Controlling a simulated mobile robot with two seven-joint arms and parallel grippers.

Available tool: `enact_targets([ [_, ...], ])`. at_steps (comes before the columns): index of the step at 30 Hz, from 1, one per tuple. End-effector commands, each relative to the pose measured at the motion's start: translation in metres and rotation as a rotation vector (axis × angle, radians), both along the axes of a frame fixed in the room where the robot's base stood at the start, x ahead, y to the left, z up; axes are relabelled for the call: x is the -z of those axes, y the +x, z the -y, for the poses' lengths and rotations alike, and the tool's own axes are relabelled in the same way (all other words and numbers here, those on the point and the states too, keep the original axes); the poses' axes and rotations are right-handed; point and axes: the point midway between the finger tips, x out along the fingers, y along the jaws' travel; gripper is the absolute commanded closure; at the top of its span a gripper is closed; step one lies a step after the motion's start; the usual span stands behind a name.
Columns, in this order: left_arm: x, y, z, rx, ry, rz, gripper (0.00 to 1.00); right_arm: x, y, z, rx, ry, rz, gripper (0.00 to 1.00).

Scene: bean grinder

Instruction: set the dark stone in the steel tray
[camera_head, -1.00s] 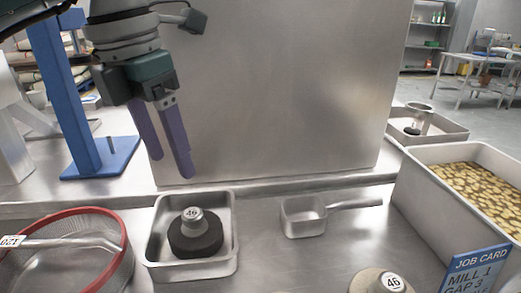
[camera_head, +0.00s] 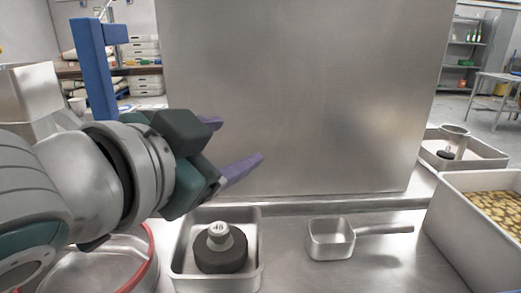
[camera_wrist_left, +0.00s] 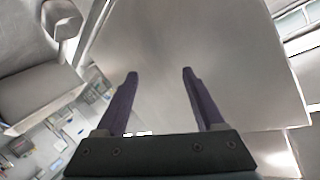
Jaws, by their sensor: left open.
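The dark stone (camera_head: 221,259), a dark round disc with a steel knob marked 46, sits inside the steel tray (camera_head: 176,262) at the lower middle of the head view. My left gripper (camera_head: 238,147) is open and empty, above and behind the tray, with its purple fingers pointing right toward the big steel panel. In the left wrist view the two fingers (camera_wrist_left: 160,72) are spread with nothing between them. The stone and tray do not show in the wrist view. My right gripper is not in view.
A steel scoop (camera_head: 331,239) lies right of the tray. A bin of beans (camera_head: 461,231) stands at the right. A red-rimmed sieve (camera_head: 152,258) is partly hidden behind my left arm. The tall steel panel (camera_head: 300,95) stands behind. A blue stand (camera_head: 95,75) is at the left.

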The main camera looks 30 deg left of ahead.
Motion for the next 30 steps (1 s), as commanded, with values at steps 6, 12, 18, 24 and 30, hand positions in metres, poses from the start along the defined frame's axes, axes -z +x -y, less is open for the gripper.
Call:
enact_targets([
  [6, 0.126, -0.133, 0.005, -0.157, -0.283, -0.712, 0.29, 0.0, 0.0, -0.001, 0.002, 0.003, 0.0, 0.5],
  [12, 0.146, -0.191, 0.02, -0.163, -0.355, -0.957, 0.29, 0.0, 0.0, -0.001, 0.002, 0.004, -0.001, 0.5],
  [18, 0.147, -0.193, 0.021, -0.163, -0.358, -0.97, 0.29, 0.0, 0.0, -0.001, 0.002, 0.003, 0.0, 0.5],
  [24, 0.147, -0.193, 0.021, -0.164, -0.357, -0.968, 0.29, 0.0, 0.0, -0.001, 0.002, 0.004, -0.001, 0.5],
  [30, 0.147, -0.193, 0.021, -0.163, -0.357, -0.968, 0.29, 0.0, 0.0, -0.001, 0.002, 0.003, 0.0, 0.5],
])
